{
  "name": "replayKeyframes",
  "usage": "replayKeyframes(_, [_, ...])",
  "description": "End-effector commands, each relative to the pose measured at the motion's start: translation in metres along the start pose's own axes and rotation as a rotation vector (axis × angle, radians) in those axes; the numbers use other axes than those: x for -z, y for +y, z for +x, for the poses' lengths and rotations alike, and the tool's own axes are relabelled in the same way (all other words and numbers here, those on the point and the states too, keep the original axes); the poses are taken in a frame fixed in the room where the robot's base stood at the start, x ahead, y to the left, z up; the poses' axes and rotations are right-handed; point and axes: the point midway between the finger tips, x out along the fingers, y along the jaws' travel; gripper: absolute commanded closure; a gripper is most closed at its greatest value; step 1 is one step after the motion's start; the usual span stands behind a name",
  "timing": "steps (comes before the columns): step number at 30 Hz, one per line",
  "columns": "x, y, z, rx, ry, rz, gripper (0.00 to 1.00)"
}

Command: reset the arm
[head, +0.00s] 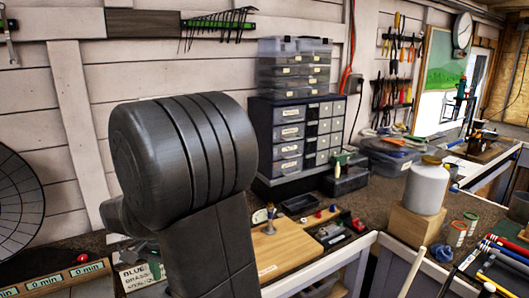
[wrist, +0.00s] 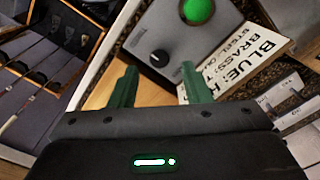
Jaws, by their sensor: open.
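In the wrist view my gripper (wrist: 155,88) is open, its two green fingers apart with nothing between them. Beyond the fingertips is a grey box (wrist: 185,40) with a green round button and a black knob. In the head view my own dark arm stands large in the middle and hides part of the bench. The gripper itself cannot be made out clearly there.
A lettered sign (wrist: 262,52) lies beside the grey box; it also shows in the head view (head: 136,278). A drawer cabinet (head: 300,135), a wooden board (head: 285,245) and a white container (head: 426,188) on a wooden block stand on the bench. Golf clubs (wrist: 40,60) lie at left.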

Motion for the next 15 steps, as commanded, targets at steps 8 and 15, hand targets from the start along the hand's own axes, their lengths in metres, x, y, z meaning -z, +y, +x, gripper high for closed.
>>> replayKeyframes(8, [0.0,0.001,0.031,-0.002,-0.001,0.0,0.56])
replayKeyframes(15, [0.0,0.0,0.031,0.0,0.0,-0.018,0.56])
